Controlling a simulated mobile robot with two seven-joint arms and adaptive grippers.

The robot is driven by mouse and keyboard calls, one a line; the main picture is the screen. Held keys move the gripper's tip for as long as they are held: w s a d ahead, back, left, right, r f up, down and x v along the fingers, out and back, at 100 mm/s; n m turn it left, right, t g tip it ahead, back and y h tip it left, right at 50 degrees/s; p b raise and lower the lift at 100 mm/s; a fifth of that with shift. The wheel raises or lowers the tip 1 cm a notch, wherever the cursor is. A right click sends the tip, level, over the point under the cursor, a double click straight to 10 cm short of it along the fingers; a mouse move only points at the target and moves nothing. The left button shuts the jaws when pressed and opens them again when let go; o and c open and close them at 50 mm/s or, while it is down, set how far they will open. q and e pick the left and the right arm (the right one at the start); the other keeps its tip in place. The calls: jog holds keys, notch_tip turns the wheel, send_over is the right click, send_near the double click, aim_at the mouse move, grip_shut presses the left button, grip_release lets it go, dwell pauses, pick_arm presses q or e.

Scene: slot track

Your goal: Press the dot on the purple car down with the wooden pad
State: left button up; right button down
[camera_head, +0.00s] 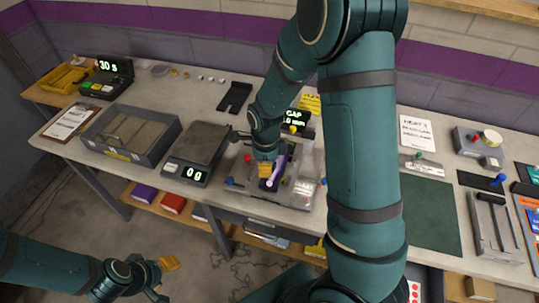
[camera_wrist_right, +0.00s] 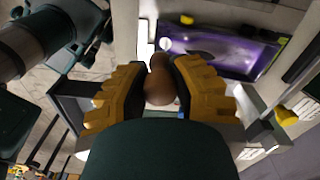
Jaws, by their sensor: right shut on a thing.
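The purple car (camera_head: 279,172) sits in a grey fixture on the bench; in the right wrist view its glossy purple body (camera_wrist_right: 225,48) lies just beyond my fingers. My right gripper (camera_head: 265,168) is over the car's near end. In the wrist view its yellow fingers (camera_wrist_right: 158,90) are shut on the wooden pad (camera_wrist_right: 160,85), a round brown knob-like piece. A small white dot (camera_wrist_right: 166,44) shows by the car's left end, just past the pad's tip. Whether the pad touches it I cannot tell. My left gripper (camera_head: 158,280) is open and empty, low in front of the bench.
The grey fixture (camera_head: 296,195) has coloured knobs around the car. A scale (camera_head: 194,158) reading 00 and a grey tray (camera_head: 130,137) stand to the left. A green mat (camera_head: 430,215) lies to the right. My right forearm hides part of the bench.

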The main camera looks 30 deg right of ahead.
jog(key=m, duration=0.1)
jog(key=d+m, duration=0.1)
jog(key=shift+r+m+p, duration=0.3)
jog(key=shift+f+m, duration=0.15)
jog(key=shift+m, duration=0.15)
notch_tip(320, 180, down, 6)
jog(key=b, duration=0.5)
jog(key=shift+s+f+b, duration=0.1)
jog(key=shift+f+b, duration=0.25)
dwell(1.6)
jog(key=shift+r+p, duration=3.1)
jog(key=shift+r, duration=0.5)
jog(key=shift+f, duration=0.1)
